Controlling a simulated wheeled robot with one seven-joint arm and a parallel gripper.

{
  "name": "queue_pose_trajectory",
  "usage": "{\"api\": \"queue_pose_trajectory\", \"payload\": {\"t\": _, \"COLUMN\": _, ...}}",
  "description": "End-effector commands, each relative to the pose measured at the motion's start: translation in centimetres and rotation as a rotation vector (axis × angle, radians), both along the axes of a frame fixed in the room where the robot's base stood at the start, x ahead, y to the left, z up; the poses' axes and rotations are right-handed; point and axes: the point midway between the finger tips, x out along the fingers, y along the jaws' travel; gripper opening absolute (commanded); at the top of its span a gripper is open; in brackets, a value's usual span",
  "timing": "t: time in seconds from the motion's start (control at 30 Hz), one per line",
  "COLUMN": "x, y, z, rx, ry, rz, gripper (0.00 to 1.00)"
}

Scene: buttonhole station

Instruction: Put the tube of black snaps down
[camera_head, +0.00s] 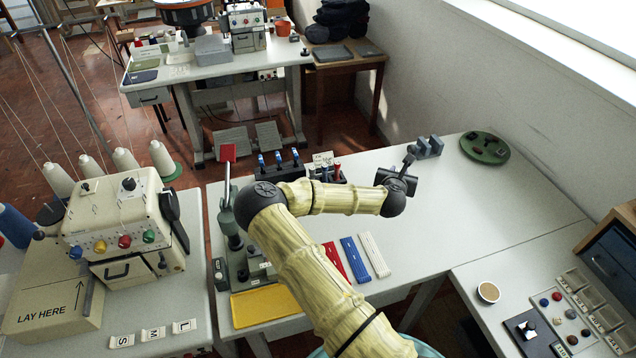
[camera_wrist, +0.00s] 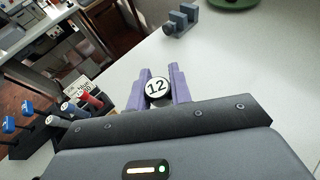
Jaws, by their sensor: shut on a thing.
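My gripper (camera_wrist: 162,74) shows in the wrist view with its two purple fingers shut on a round, dark-rimmed piece with a white face marked "12". This looks like the end of the tube of black snaps (camera_wrist: 157,88); the rest of its body is hidden. In the head view my gripper (camera_head: 411,154) is over the far part of the white table, close to a small blue-grey block holder (camera_head: 430,146). The holder also shows ahead of the fingers in the wrist view (camera_wrist: 181,20), apart from them. I cannot tell how high the tube is above the table.
A dark rack with red tubes (camera_head: 326,170) and a card stands left of my gripper, beside a rack of blue tubes (camera_head: 278,163). A green round base (camera_head: 484,147) is at the back right. The white table (camera_head: 500,205) is clear to the right of my arm.

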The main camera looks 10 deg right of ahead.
Motion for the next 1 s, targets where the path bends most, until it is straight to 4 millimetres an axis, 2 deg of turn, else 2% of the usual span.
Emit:
{"api": "queue_pose_trajectory", "payload": {"t": 0.13, "x": 0.0, "y": 0.0, "z": 0.0, "rx": 0.000, "ry": 0.000, "rz": 0.000, "gripper": 0.00}}
{"api": "queue_pose_trajectory", "payload": {"t": 0.27, "x": -0.2, "y": 1.3, "z": -0.3, "rx": -0.001, "ry": 0.007, "rz": 0.053, "gripper": 0.00}}
{"api": "queue_pose_trajectory", "payload": {"t": 0.37, "x": -0.5, "y": 3.6, "z": -0.7, "rx": -0.002, "ry": 0.015, "rz": 0.145, "gripper": 0.00}}
{"api": "queue_pose_trajectory", "payload": {"t": 0.47, "x": -1.2, "y": 6.8, "z": -1.2, "rx": -0.004, "ry": 0.024, "rz": 0.272, "gripper": 0.00}}
{"api": "queue_pose_trajectory", "payload": {"t": 0.7, "x": -4.5, "y": 15.3, "z": -1.9, "rx": -0.005, "ry": 0.024, "rz": 0.608, "gripper": 0.00}}
{"api": "queue_pose_trajectory", "payload": {"t": 0.8, "x": -6.0, "y": 18.0, "z": -1.9, "rx": -0.002, "ry": 0.015, "rz": 0.719, "gripper": 0.00}}
{"api": "queue_pose_trajectory", "payload": {"t": 0.9, "x": -7.1, "y": 19.8, "z": -1.8, "rx": 0.000, "ry": 0.005, "rz": 0.792, "gripper": 0.00}}
{"api": "queue_pose_trajectory", "payload": {"t": 1.0, "x": -7.6, "y": 20.5, "z": -1.7, "rx": 0.003, "ry": 0.001, "rz": 0.821, "gripper": 0.00}}
